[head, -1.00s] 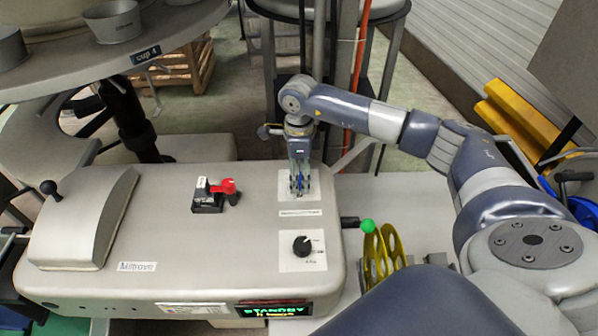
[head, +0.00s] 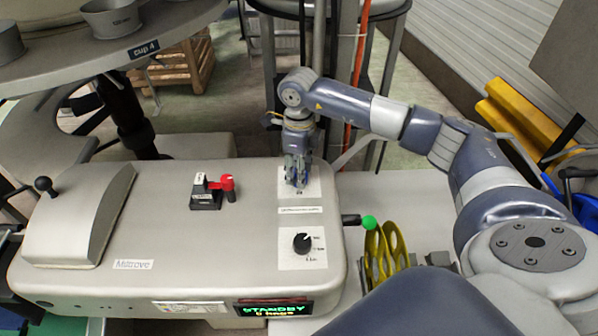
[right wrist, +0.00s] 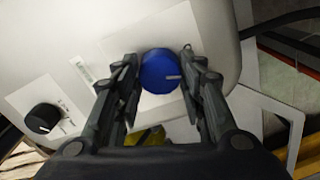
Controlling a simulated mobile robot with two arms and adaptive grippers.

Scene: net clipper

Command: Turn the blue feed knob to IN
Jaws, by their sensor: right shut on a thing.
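In the head view my right gripper (head: 298,182) points down onto the plate (head: 312,188) and hides the knob. The plate's lettering is too small or hidden to read, so I cannot tell the knob's setting. My left gripper is not in view.
A black knob (head: 302,243) sits nearer on the same top. A red-handled switch (head: 212,190) is to the left. A green-tipped lever (head: 368,222) and yellow wheels (head: 385,250) are at the right side. The display (head: 275,308) reads STANDBY.

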